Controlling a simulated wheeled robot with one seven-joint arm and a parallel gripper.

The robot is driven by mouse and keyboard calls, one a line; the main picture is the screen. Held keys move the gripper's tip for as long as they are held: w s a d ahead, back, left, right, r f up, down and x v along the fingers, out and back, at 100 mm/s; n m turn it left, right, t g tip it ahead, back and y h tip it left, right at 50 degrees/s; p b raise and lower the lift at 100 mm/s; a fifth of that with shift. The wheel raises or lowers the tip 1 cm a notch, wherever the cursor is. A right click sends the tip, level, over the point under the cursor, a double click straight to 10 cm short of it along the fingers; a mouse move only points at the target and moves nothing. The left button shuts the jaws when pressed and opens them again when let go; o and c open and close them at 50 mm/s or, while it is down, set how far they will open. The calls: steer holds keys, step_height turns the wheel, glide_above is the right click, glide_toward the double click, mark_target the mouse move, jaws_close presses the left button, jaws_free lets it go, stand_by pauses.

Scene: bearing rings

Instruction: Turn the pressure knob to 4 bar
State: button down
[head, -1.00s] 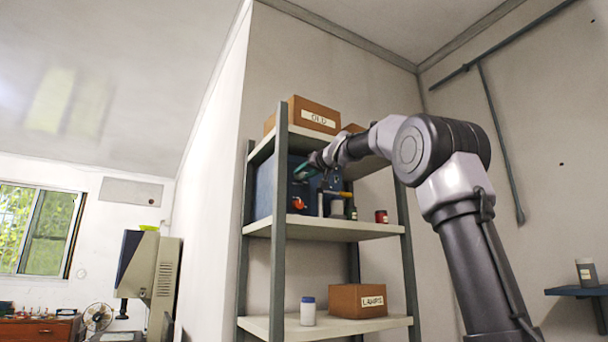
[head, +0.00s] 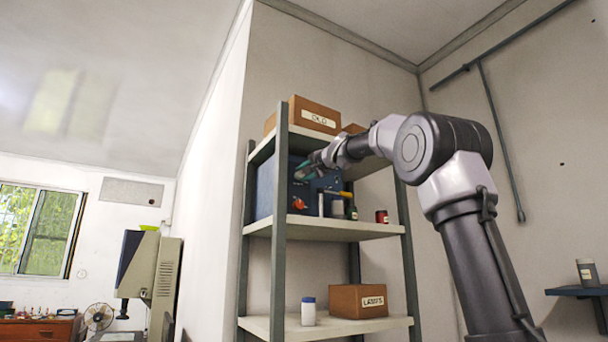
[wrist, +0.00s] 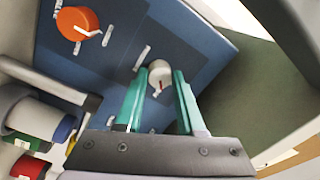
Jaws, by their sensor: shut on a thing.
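A blue panel (head: 265,188) stands on the upper shelf, and it fills much of the wrist view (wrist: 205,42). On it, a round white knob (wrist: 160,72) with a small reddish mark sits between the green fingers of my gripper (wrist: 160,76). My gripper is shut on this knob. In the head view my gripper (head: 302,172) reaches the panel's front and hides the knob. Pale marks lie on the panel around the knob; I cannot read any numbers. A larger orange knob (wrist: 78,23) with a white line is apart from my fingers.
A shelf post (head: 279,250) rises in front. Cardboard boxes (head: 316,115) sit above. A white jar (head: 308,311) and a lamps box (head: 358,300) are below.

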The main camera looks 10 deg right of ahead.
steer(key=shift+m, duration=0.7)
steer(key=c, duration=0.5)
jaws_free()
steer(key=v, duration=1)
steer(key=shift+s+d, duration=0.15)
steer(key=shift+s, duration=0.25)
